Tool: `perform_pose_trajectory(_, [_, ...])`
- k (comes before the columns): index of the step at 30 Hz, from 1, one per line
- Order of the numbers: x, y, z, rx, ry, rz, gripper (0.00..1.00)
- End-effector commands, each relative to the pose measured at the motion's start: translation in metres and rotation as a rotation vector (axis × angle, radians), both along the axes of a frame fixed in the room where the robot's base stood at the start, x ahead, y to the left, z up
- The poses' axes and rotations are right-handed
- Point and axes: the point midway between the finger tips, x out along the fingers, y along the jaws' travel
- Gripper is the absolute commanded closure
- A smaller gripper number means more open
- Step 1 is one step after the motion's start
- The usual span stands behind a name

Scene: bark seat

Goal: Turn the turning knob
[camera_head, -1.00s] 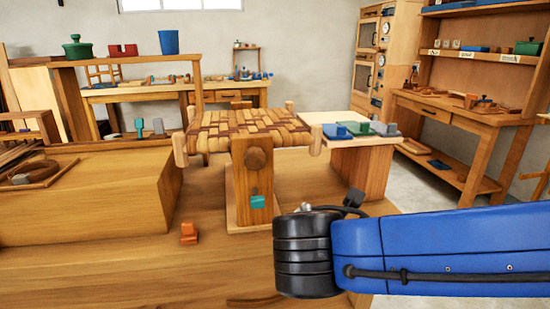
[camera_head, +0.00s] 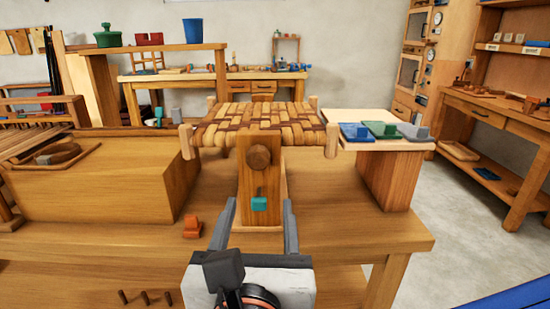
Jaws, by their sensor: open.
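A round brown wooden knob (camera_head: 258,157) sits on the upper front face of an upright wooden post (camera_head: 258,181). The post stands at the front of a seat woven from brown strips (camera_head: 262,122). A small teal block (camera_head: 259,204) is on the same post, below the knob. My gripper (camera_head: 259,202) is open and empty, its two grey fingers pointing away from me toward the post. In the picture the fingers flank the teal block, below the knob; I cannot tell how far short of the post they are.
An orange block (camera_head: 192,227) lies on the bench top left of my gripper. A large wooden box (camera_head: 95,185) fills the left side. Blue (camera_head: 355,132), green (camera_head: 381,130) and grey (camera_head: 413,132) blocks lie on a side stand (camera_head: 392,172). Bare bench top lies right of the post.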

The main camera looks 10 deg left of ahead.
Motion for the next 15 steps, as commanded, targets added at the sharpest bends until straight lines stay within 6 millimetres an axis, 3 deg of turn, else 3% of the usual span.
perform_pose_trajectory(6, [-0.014,0.012,0.006,-0.02,-0.038,0.039,0.43])
perform_pose_trajectory(15, [0.008,0.017,0.006,-0.02,-0.038,0.036,0.43])
